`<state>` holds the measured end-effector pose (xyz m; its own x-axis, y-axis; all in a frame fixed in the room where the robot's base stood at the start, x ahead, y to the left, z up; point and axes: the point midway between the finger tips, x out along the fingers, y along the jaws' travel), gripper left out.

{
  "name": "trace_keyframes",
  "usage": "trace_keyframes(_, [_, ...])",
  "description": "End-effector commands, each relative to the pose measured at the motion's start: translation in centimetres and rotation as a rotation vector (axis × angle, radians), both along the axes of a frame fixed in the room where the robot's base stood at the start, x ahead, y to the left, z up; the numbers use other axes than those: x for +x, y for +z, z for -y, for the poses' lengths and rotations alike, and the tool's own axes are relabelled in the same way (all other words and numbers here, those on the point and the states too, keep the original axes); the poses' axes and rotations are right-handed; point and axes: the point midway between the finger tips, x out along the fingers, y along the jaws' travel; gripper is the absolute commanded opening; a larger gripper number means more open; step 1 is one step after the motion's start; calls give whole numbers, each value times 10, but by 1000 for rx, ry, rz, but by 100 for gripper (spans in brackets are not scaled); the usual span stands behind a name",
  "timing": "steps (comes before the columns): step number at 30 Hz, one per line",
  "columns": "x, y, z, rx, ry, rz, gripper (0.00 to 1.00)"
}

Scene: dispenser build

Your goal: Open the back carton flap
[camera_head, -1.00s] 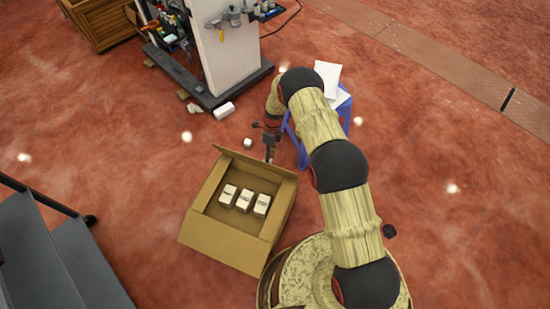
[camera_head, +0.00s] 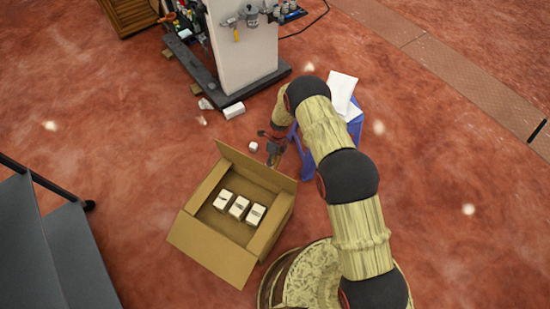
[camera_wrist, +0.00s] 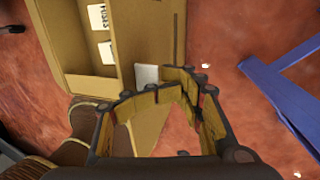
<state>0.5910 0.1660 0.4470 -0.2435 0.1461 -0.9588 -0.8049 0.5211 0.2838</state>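The open brown carton (camera_head: 189,225) stands on the floor with three white packs (camera_head: 239,208) inside. Its back flap (camera_head: 255,168) stands up and tilts outward along the far side. The front flap (camera_head: 212,250) is folded outward. My gripper (camera_head: 273,158) is low, just behind the back flap, and looks empty. In the wrist view, the fingers of my gripper (camera_wrist: 182,84) converge at the tips, with cardboard and red floor behind them. The carton (camera_wrist: 150,35) shows at upper left in that view. I cannot tell whether the fingers touch the flap.
A blue stool (camera_head: 352,125) with white sheets (camera_head: 342,90) stands right of my gripper. A white panel on a dark base (camera_head: 240,92) is behind. A small white block (camera_head: 253,146) lies near my gripper. Grey steps (camera_head: 35,250) are at left.

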Motion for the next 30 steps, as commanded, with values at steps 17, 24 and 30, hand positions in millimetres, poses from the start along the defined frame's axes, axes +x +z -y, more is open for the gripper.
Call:
trace_keyframes(17, [11,7,0,3,0,17,22])
trace_keyframes(24, [13,12,0,3,0,18,22])
trace_keyframes(30, [21,41,5,3,-1,21,22])
